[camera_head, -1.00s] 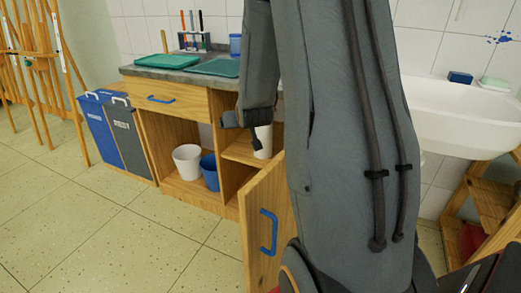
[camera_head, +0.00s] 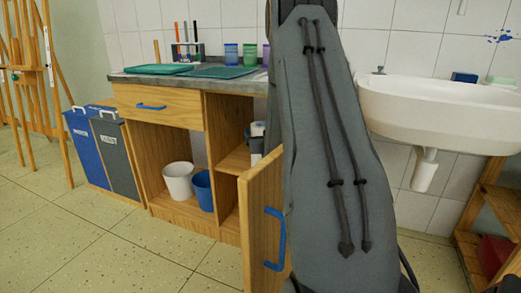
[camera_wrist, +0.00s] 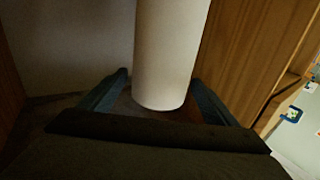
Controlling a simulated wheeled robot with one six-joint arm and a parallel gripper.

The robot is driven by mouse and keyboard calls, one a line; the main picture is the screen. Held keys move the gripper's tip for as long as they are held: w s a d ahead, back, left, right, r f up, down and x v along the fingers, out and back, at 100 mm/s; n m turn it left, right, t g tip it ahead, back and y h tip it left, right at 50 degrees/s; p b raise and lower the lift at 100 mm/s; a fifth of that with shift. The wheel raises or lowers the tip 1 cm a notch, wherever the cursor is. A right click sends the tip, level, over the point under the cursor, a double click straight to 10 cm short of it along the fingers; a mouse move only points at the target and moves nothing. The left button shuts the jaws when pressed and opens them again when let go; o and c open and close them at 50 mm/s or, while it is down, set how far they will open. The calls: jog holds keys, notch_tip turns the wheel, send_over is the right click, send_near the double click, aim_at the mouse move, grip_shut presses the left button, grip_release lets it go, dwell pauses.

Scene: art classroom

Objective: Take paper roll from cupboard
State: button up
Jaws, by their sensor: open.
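The white paper roll (camera_wrist: 170,50) stands out large in the wrist view, its lower end between the two blue-grey fingers of my gripper (camera_wrist: 160,78). The fingers are open, one on each side, with a small gap visible at the left; contact on the right is unclear. In the head view the roll's white top (camera_head: 257,128) shows inside the right compartment of the wooden cupboard (camera_head: 160,118). My arm hides much of that compartment and most of the gripper.
The open cupboard door (camera_head: 262,215) with its blue handle stands beside my arm. A white bucket (camera_head: 178,182) and a blue bucket (camera_head: 202,190) sit in the left compartment. A sink (camera_head: 440,112) is at the right. Bins (camera_head: 100,150) stand left; the floor in front is clear.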

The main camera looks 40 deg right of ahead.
jog(key=b+x, duration=0.2)
jog(key=x, duration=0.3)
jog(key=shift+w, duration=0.25)
jog(key=c, duration=1.5)
jog(key=shift+r, duration=0.1)
